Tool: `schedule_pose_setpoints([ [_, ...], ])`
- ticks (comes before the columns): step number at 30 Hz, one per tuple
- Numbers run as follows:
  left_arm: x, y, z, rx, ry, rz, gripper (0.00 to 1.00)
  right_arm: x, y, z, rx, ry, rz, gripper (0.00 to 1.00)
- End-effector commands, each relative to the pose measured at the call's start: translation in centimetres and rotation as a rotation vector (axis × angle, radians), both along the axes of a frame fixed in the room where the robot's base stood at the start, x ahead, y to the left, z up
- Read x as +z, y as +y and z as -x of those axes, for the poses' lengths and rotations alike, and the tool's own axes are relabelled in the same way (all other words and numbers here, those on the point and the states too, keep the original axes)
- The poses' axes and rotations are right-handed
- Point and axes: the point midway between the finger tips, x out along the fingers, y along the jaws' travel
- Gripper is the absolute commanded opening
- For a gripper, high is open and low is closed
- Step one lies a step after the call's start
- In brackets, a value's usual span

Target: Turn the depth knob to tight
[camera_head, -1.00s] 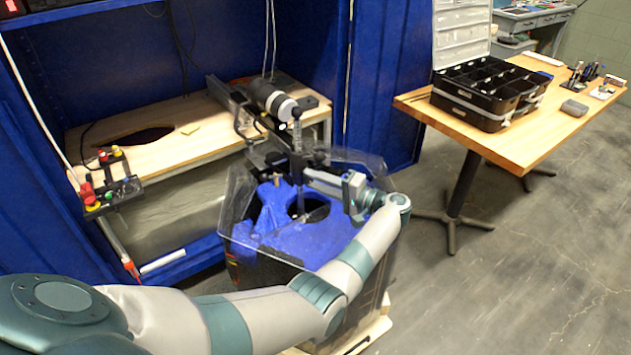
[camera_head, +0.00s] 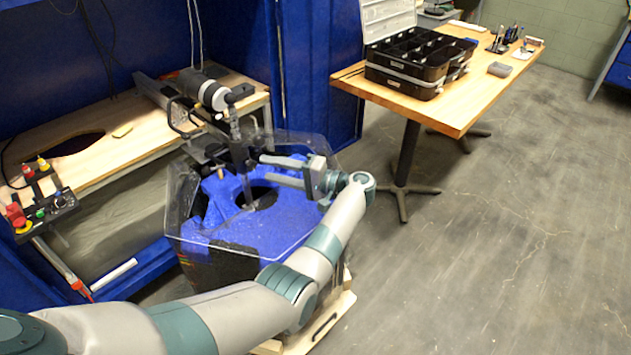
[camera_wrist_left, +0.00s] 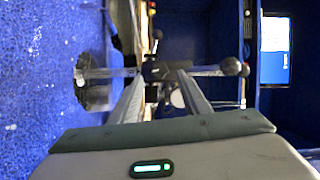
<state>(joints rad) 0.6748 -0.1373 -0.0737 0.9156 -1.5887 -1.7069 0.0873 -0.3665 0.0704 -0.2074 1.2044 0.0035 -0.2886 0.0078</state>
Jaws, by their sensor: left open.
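A vertical metal rod with a round dark knob (camera_head: 230,98) on top stands over the blue-topped tank (camera_head: 290,225). A black clamp (camera_head: 238,156) holds the rod; small dark knobs stick out of it, and I cannot tell for sure which is the depth knob. My left gripper (camera_head: 264,168) is open and empty just right of the clamp, its two fingers pointing at it. In the left wrist view the clamp (camera_wrist_left: 155,71) lies between and beyond the fingertips, and the rod's ball knob (camera_wrist_left: 231,66) is at the right. My right gripper is out of view.
A clear, faceted cover edge (camera_head: 190,243) surrounds the tank top. A grey and black cylinder (camera_head: 205,92) lies on the wooden bench behind. A control panel (camera_head: 42,215) is at the left. A wooden table with a black organiser case (camera_head: 420,68) stands at the right.

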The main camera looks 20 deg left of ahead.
Motion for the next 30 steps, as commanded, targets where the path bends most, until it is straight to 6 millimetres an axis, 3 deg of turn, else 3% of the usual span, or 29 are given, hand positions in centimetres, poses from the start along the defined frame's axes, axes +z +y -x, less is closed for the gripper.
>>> schedule_pose_setpoints([
  [9,0.0,-6.7,0.0,-0.003,-0.002,0.001,0.43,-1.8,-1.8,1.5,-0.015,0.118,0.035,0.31],
  [16,0.3,-10.7,0.0,-0.003,-0.001,0.0,0.43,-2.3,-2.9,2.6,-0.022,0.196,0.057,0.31],
  [22,0.5,-12.4,0.0,-0.002,-0.001,0.0,0.43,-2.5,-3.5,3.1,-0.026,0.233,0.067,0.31],
  [30,0.6,-12.8,0.1,-0.001,-0.001,-0.001,0.43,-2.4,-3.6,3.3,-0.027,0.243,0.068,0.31],
])
